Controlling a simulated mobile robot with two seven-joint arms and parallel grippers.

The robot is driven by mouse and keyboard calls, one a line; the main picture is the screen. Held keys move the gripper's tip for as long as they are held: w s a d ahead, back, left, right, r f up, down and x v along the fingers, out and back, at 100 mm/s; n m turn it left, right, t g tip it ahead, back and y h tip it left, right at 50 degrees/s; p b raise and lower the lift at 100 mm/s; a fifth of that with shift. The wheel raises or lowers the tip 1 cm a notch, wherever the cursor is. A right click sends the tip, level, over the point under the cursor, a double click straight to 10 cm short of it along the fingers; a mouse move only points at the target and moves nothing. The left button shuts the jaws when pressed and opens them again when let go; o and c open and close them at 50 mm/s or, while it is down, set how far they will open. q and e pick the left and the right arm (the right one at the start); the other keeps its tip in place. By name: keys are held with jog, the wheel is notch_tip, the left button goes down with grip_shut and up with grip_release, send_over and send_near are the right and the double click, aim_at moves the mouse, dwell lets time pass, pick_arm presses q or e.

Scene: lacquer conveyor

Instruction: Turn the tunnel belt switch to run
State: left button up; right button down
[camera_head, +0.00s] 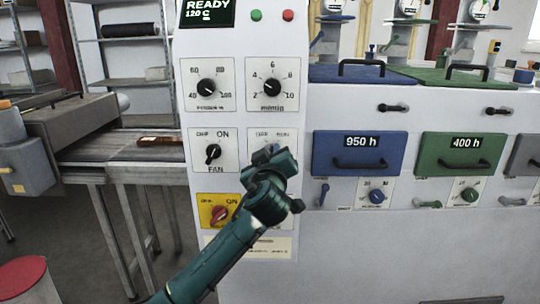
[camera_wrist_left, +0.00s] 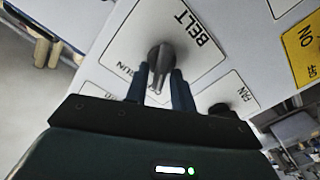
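The belt switch is a dark knob (camera_wrist_left: 160,57) on a white plate marked BELT (camera_wrist_left: 128,45) in the left wrist view. A RUN label is partly visible beside it. In the head view the belt plate (camera_head: 262,134) is mostly hidden behind my left gripper (camera_head: 272,150). My left gripper (camera_wrist_left: 160,78) reaches the knob with its two dark fingers apart, one on each side of the knob's lower part. A small gap seems to show between knob and fingers; contact is unclear. My right gripper is not in view.
The FAN knob (camera_head: 213,153) is just left of the belt plate. A red knob on a yellow plate (camera_head: 218,213) is below it. Two dial knobs (camera_head: 207,88) (camera_head: 272,87) are above. A conveyor (camera_head: 120,148) enters from the left. Blue (camera_head: 360,150) and green (camera_head: 460,155) drawers are right.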

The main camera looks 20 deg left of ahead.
pick_arm(q)
grip_shut()
